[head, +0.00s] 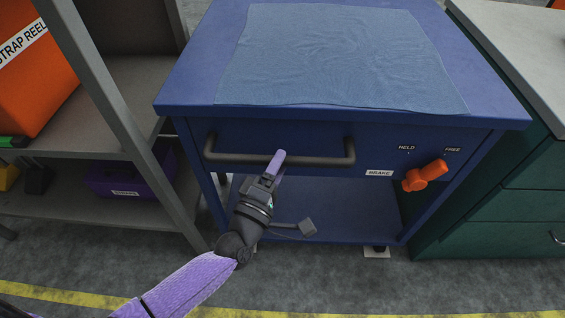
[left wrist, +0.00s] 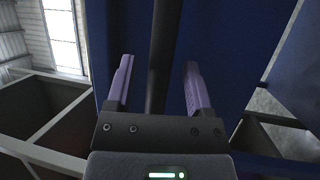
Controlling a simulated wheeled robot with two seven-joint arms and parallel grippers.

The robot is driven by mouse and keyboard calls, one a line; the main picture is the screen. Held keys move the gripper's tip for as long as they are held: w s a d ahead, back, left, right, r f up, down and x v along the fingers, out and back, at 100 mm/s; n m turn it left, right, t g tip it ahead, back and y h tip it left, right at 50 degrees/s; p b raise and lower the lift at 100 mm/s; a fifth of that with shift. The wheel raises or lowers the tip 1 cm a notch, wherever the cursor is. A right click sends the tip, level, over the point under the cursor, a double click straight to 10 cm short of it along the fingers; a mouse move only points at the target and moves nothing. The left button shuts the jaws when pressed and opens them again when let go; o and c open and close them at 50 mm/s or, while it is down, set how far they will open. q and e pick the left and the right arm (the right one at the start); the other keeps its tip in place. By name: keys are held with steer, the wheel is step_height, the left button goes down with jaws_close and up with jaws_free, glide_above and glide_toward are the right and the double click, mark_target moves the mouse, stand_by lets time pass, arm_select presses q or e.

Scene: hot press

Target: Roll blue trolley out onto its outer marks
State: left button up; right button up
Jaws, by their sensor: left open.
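The blue trolley (head: 290,140) stands between a grey shelf and a green cabinet. Its dark bar handle (head: 320,160) runs across the front; in the left wrist view the bar (left wrist: 165,60) passes between my fingers. My left gripper (head: 274,165) is at the handle's middle, with its purple fingers (left wrist: 158,90) open on either side of the bar. An orange brake knob (head: 425,175) sits right of the handle, its long end slanting up and right toward the FREE label. A white floor mark (head: 377,253) shows under the front right wheel. My right gripper is out of view.
A grey shelf (head: 120,85) with an orange strap reel box (head: 35,75) is close on the left. A green cabinet (head: 510,200) is close on the right. A blue cloth (head: 340,55) lies on the trolley top. Yellow line (head: 60,295) crosses the open floor in front.

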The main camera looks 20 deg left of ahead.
arm_select(q)
steer(key=shift+x, duration=0.8)
jaws_close()
stand_by(0.8)
